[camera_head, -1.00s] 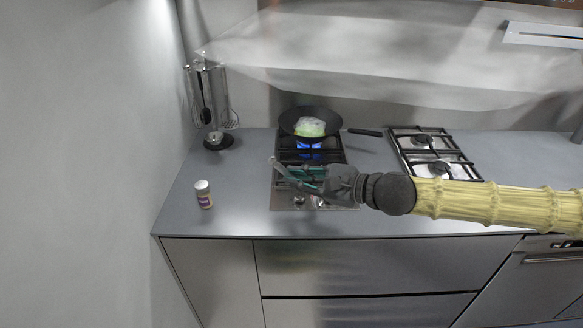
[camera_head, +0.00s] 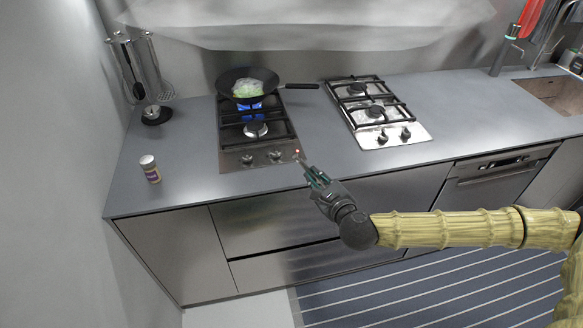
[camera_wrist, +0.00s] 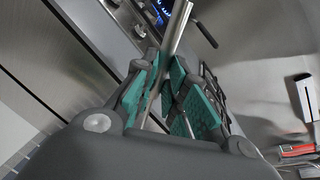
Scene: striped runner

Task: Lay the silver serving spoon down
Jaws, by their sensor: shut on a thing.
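My gripper (camera_head: 314,180) is in front of the counter's front edge, near the knobs of the left hob. In the wrist view its green-padded fingers (camera_wrist: 172,88) are shut on the silver serving spoon (camera_wrist: 177,28). The spoon's metal shaft runs up between the pads toward the top of the picture. In the head view only a small tip of the spoon (camera_head: 299,157) shows past the fingers.
A pan (camera_head: 232,87) with pale green food sits over a blue flame on the left hob. A second hob (camera_head: 364,110) is to its right. A small jar (camera_head: 150,169) and a utensil stand (camera_head: 157,115) are at the left. The counter (camera_head: 185,160) between jar and hob is clear.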

